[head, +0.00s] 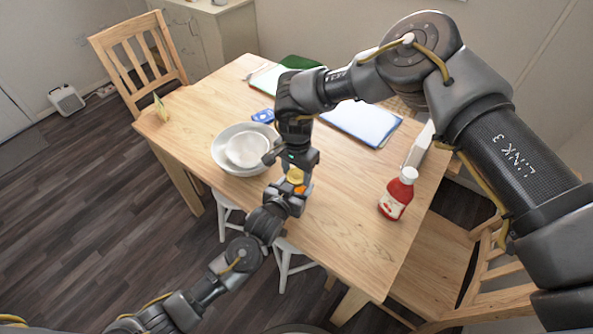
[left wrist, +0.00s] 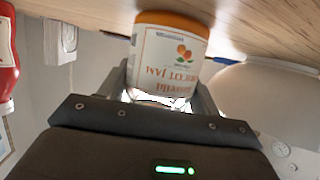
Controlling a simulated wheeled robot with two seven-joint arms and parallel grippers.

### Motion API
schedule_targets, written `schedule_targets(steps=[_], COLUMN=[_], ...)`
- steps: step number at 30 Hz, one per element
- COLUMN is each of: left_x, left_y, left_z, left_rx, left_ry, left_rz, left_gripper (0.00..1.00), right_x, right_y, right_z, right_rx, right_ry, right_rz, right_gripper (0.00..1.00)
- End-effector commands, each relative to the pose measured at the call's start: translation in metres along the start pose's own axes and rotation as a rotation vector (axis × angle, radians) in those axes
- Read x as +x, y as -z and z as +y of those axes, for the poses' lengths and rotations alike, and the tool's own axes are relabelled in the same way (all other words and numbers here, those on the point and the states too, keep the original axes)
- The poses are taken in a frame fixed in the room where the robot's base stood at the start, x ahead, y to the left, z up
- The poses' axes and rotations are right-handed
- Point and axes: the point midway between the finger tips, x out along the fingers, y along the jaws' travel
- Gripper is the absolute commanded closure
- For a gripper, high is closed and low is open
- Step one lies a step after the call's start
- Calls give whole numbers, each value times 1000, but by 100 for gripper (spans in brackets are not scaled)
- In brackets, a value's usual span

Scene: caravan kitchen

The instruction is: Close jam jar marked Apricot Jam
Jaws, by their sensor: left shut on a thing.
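The Apricot Jam jar (left wrist: 170,57) fills the middle of the left wrist view, with its label upside down there and an orange band at the end nearest the wooden surface. My left gripper (left wrist: 165,98) is shut on the jar. In the head view the jar (head: 300,189) is mostly hidden between both my grippers, near the table's front left edge. A yellow top (head: 296,175) shows just under my right gripper (head: 291,166), which points down over the jar. I cannot tell whether this is a lid, or whether the right fingers hold it.
Two stacked white bowls (head: 236,144) stand just left of the grippers on the table (head: 345,235). A red ketchup bottle (head: 397,196) stands to the right. A blue-edged board (head: 362,121) lies behind. The front right of the table is clear. Chairs stand around it.

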Motion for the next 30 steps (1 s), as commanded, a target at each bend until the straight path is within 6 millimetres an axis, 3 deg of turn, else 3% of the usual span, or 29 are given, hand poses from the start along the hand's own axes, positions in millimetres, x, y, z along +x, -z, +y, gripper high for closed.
schedule_targets(steps=[3, 6, 15, 25, 26, 30], left_x=[0, 0, 0, 0, 0, 0], left_y=[0, 0, 0, 0, 0, 0], left_z=[0, 0, 0, 0, 0, 0], left_rx=[-1, -1, -1, 0, 0, 0], left_ry=[0, 0, 0, 0, 0, 0], left_rz=[1, 1, 1, 1, 1, 0], left_gripper=[100, 100, 100, 100, 100, 100], right_x=[0, 0, 0, 0, 0, 0], right_y=[0, 0, 0, 0, 0, 0], right_z=[0, 0, 0, 0, 0, 0], right_rx=[0, 37, 516, 566, 566, 565], right_ry=[0, 0, 0, 0, 0, 0], right_rz=[0, -1, -2, 0, 0, 0], right_gripper=[74, 74, 74, 74, 44, 26])
